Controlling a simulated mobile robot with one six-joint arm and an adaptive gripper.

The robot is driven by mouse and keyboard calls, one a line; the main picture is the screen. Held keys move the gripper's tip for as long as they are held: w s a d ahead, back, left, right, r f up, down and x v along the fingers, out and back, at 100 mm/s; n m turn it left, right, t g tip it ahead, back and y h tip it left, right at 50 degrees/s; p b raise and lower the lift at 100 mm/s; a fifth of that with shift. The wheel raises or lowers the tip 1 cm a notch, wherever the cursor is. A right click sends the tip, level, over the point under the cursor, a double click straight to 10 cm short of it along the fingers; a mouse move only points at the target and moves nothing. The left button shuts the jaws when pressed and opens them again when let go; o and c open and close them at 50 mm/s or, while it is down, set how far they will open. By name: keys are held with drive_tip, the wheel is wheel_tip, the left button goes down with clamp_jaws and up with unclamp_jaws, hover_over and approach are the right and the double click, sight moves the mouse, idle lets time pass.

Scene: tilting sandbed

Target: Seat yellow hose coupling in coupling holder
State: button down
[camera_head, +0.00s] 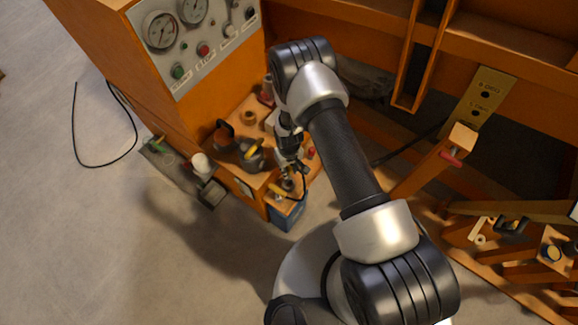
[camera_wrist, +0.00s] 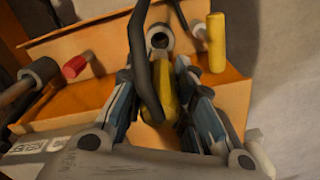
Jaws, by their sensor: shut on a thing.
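My gripper (camera_wrist: 165,118) is shut on the yellow hose coupling (camera_wrist: 163,100), which sits between the two fingers in the wrist view. The fingers hide much of it. A dark curved hose (camera_wrist: 139,50) passes in front of the fingers. A grey ring-shaped socket (camera_wrist: 159,38), perhaps the coupling holder, shows just beyond the fingertips on the orange shelf. I cannot tell whether the coupling touches it. In the head view my gripper (camera_head: 288,181) is low over the shelf's front end, and the held coupling cannot be told clearly there.
A yellow cylinder (camera_wrist: 216,42) stands right of the fingers. A red knob (camera_wrist: 74,67) and a grey cylinder (camera_wrist: 40,72) are at left. In the head view, a dark pot-like item (camera_head: 238,153) sits on the shelf below the gauge panel (camera_head: 205,40). Open floor (camera_head: 130,240) lies left.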

wheel_tip(320, 180, down, 6)
drive_tip(key=b, duration=0.5)
drive_tip(key=shift+r+b, duration=0.1)
drive_tip(key=shift+b, duration=0.2)
drive_tip(key=shift+b, duration=0.5)
idle(1.4)
drive_tip(key=shift+f+b, duration=2.5)
drive_tip(key=shift+f, duration=0.35)
drive_tip(key=c, duration=1.3)
unclamp_jaws()
drive_tip(key=shift+r, duration=0.1)
wheel_tip(320, 180, up, 12)
